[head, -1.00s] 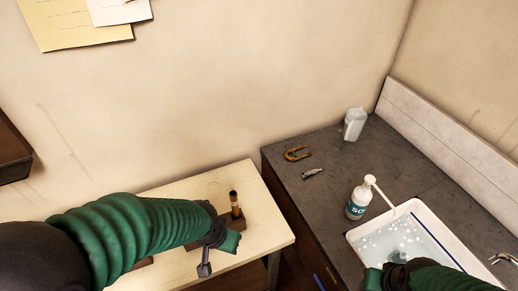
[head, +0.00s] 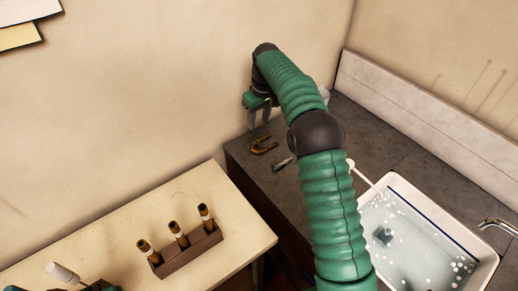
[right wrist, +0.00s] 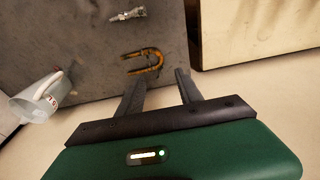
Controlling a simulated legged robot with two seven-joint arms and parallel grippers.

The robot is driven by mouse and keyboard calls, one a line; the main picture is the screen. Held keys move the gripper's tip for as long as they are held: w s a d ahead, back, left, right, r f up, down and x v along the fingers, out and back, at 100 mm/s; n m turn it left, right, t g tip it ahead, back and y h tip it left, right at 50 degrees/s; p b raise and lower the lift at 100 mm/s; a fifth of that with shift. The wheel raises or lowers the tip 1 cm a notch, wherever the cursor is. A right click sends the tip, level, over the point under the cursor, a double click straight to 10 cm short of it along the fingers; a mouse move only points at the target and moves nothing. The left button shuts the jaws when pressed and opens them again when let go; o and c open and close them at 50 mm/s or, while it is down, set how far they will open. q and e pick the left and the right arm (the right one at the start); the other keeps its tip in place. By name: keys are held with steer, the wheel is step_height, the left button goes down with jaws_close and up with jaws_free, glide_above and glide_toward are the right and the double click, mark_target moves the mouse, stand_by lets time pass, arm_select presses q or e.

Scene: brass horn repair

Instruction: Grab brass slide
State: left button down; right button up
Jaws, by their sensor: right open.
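The brass slide (head: 264,146) is a U-shaped, dull golden piece lying flat on the dark grey counter near its far left end. It also shows in the right wrist view (right wrist: 143,62), just ahead of the fingers. My right gripper (head: 259,117) is open and empty, its fingers pointing down above the counter's far end, beyond the slide. In the right wrist view the two dark fingers (right wrist: 158,82) stand apart, and the slide is outside them, slightly left of the gap's middle. Only small green parts, perhaps of my left arm, show at the bottom left edge.
A small silvery part (head: 283,163) lies close to the slide. A clear container (right wrist: 42,98) stands on the counter. A white sink (head: 486,262) with soapy water is at right. A wooden block (head: 188,249) with brass pieces stands on the pale table (head: 120,225).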

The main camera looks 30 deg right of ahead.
glide_above(254, 148)
steer(key=s, duration=0.2)
step_height(254, 148, down, 11)
steer(key=shift+a+r+p, duration=0.1)
steer(key=shift+a+p, duration=0.05)
steer(key=shift+p, duration=0.2)
steer(key=shift+w+f, duration=0.15)
steer(key=shift+f, duration=0.25)
steer(key=f, duration=0.2)
steer(key=w+f+p, duration=0.1)
steer(key=f, duration=0.1)
steer(key=shift+d, duration=0.2)
steer(key=shift+w+a+f, duration=0.1)
steer(key=shift+w+f, duration=0.1)
steer(key=shift+f, duration=0.1)
steer(key=shift+s, duration=0.1)
jaws_close()
